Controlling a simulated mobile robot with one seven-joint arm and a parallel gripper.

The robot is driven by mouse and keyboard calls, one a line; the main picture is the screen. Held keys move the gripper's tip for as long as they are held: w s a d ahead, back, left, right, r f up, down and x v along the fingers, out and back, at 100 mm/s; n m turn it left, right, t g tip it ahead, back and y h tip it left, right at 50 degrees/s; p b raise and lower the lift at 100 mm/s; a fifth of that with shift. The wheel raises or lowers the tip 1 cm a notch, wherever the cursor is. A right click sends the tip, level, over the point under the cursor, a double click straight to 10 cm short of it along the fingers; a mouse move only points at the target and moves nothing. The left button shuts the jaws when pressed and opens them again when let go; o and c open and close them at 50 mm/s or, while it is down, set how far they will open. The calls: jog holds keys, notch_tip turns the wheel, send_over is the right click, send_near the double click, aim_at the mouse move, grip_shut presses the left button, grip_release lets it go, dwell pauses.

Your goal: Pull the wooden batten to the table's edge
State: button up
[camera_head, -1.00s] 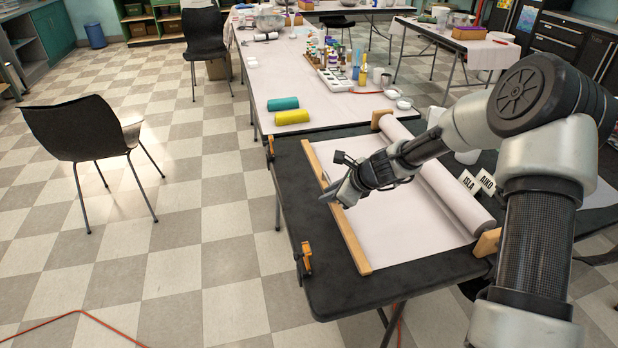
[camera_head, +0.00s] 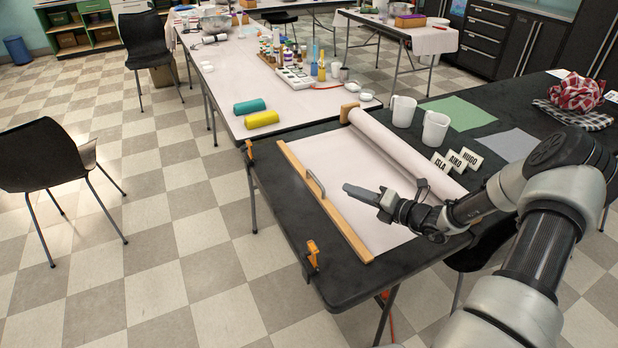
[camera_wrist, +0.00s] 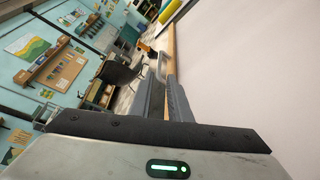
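The wooden batten (camera_head: 341,225) is a long pale bar lying on the black table, at the left end of the white paper (camera_head: 369,205). A strip of bare black table lies between it and the table's left edge (camera_head: 282,228). A grey bow handle (camera_head: 315,182) stands on the batten; in the wrist view the handle (camera_wrist: 159,66) shows beyond my fingertips. My gripper (camera_head: 349,190) is above the paper, right of the handle and apart from it, pointing at it. In the wrist view my gripper (camera_wrist: 163,84) has a gap between its fingers and holds nothing.
The paper roll (camera_head: 405,152) lies right of the sheet. Mugs (camera_head: 435,131) and name cards (camera_head: 457,159) stand beyond it. Orange clamps (camera_head: 312,255) sit on the left edge. Teal (camera_head: 249,107) and yellow (camera_head: 262,120) rolls lie on the table behind.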

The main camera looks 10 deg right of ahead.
aim_at(314, 176)
jog(key=b+x, duration=0.2)
jog(key=x, duration=1.4)
jog(key=shift+w, duration=0.1)
grip_shut()
